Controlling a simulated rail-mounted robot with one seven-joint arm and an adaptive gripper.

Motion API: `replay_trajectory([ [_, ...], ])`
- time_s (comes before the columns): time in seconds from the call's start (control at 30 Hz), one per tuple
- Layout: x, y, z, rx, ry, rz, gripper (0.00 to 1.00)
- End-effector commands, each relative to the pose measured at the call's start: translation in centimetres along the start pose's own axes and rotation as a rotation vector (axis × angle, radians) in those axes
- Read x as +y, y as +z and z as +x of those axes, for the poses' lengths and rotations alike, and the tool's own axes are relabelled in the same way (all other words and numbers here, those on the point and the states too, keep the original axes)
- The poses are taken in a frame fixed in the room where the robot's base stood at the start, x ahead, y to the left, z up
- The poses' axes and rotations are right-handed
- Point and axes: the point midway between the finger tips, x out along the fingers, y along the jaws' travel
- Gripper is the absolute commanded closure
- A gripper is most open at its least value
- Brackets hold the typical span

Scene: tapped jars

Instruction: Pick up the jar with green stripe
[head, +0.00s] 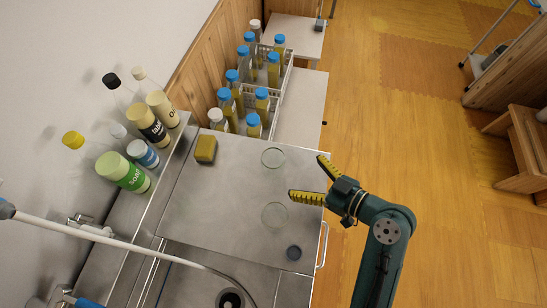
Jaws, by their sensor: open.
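Two clear round glass jars stand on the steel counter (215,190), seen from above. The far jar (273,157) has a faint greenish look, and the near jar (274,215) is paler. I cannot make out a green stripe on either one. My gripper (306,178) is open and empty, with yellow-and-black fingers spread apart. It is at the counter's right edge, to the right of the jars in the picture. Its fingertips appear apart from both jars. Its height over the counter is hard to tell.
A yellow sponge (206,148) lies left of the far jar. A dark round disc (294,252) lies near the front right. Soap bottles, including a green one (125,172), line a left ledge. Blue-capped bottles (254,125) stand in white crates behind. The counter's middle is clear.

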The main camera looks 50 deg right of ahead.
Motion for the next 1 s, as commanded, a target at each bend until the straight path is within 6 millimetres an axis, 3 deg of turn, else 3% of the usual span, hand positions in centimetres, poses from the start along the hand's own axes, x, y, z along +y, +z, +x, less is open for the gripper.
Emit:
replay_trajectory([
  [0.2, -0.1, 0.0, 5.3, 0.000, -0.005, -0.003, 0.00],
  [0.47, -0.1, 0.0, 8.4, -0.001, -0.003, -0.002, 0.00],
  [0.63, 0.0, -0.1, 11.4, 0.000, -0.002, -0.003, 0.00],
  [0.93, 0.0, -0.1, 12.3, 0.000, 0.001, -0.001, 0.00],
  [1.0, 0.0, -0.1, 12.3, 0.000, 0.001, -0.001, 0.12],
])
